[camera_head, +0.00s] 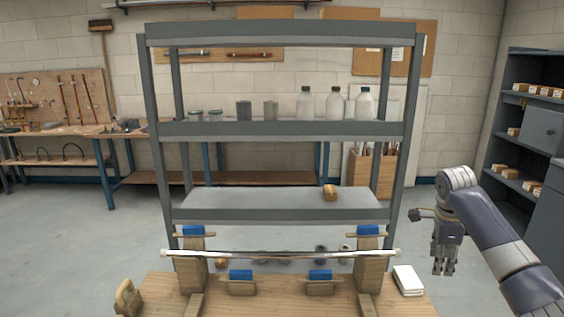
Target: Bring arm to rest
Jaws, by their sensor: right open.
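My right gripper (444,262) hangs with its fingers pointing down, open and empty. In the picture it is to the right of the wooden table (250,307) and the white block on it, apart from both. My right arm (505,245) comes in from the lower right corner. My left gripper and left arm are not in view.
A metal pipe (280,253) lies across two wooden stands with blue tops. A white block (408,280) is at the table's right end. A grey shelf rack (280,129) with bottles and jars stands behind. A dark cabinet (515,125) is at right. Open floor lies around.

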